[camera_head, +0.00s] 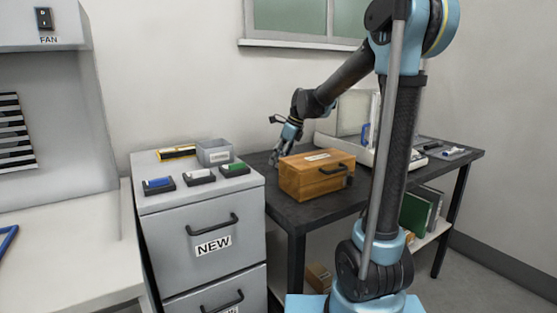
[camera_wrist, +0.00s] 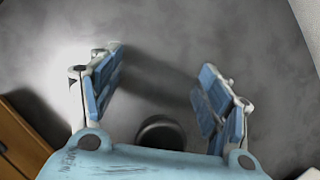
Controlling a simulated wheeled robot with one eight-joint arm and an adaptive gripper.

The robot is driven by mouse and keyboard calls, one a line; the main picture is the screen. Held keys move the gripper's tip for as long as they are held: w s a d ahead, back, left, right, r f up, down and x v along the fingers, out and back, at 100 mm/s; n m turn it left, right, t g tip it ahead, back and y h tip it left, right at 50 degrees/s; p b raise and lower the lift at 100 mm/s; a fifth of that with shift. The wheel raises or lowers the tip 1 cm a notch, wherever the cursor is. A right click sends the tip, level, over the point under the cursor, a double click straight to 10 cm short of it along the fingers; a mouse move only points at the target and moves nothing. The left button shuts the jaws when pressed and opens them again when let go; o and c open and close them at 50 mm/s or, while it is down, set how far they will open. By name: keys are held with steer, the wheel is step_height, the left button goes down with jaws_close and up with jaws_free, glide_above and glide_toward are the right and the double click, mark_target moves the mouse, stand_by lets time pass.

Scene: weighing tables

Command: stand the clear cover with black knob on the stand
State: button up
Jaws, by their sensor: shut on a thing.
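My gripper (camera_head: 277,160) is low over the dark table, behind and left of the wooden box. In the wrist view its blue-padded fingers (camera_wrist: 160,85) stand wide apart, shut on the clear cover. The cover's black knob (camera_wrist: 160,131) shows between the fingers, close to the palm. The clear body is hardly visible against the grey tabletop, so its lower edge and any contact with the table cannot be told. I cannot make out the stand in either view.
The wooden box (camera_head: 308,182) with a dark handle stands close to my gripper. A white balance with clear panels (camera_head: 352,112) is behind it. The grey cabinet (camera_head: 200,240) at left holds a grey bin (camera_head: 214,153) and several small cases.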

mark_target(291, 148)
steer(key=o, duration=1.1)
steer(key=v, duration=1.2)
steer(key=shift+s, duration=0.15)
